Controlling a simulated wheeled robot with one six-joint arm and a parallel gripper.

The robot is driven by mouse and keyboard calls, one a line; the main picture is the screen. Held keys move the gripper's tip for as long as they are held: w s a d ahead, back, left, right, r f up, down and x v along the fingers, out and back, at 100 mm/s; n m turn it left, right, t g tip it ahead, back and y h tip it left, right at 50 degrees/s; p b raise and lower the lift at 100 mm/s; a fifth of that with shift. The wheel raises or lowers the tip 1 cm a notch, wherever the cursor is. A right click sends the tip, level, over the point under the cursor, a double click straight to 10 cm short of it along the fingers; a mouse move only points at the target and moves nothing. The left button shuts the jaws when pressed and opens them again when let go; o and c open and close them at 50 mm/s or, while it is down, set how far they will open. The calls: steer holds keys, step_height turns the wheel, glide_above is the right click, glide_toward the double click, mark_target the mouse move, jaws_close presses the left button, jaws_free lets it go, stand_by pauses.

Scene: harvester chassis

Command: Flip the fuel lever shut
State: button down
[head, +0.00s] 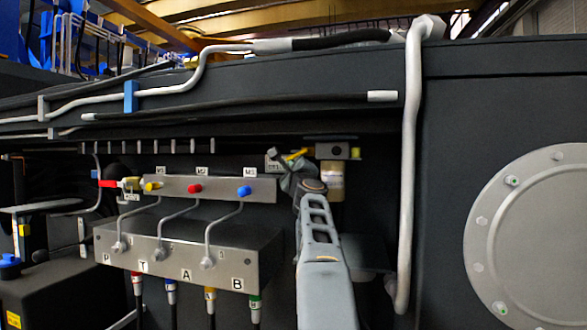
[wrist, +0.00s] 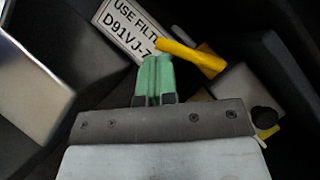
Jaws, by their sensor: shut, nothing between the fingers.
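A yellow lever (wrist: 195,57) lies slanted across the wrist view, just beyond my fingertips. It shows in the head view as a small yellow bar (head: 297,153), slanting up to the right, beside the filter head (head: 338,151). I take it for the fuel lever. My gripper (wrist: 153,78) has green fingers pressed together with nothing between them. The fingertips are close to the lever's left end; I cannot tell whether they touch it. In the head view my wrist hides most of the fingers and part of the filter's surroundings.
A label plate (wrist: 127,31) stands behind the fingertips. To the left are a valve block (head: 185,252), a rail with yellow, red and blue caps (head: 220,188), and a red-handled valve (head: 108,184). A grey vertical pipe (head: 410,170) stands right of my arm.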

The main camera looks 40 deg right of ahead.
steer(key=s+a+f+b, duration=0.5)
steer(key=s+f+b, duration=0.3)
steer(key=b, duration=0.2)
steer(key=shift+a+f, duration=0.2)
steer(key=shift+a, duration=0.1)
steer(key=shift+a, duration=0.1)
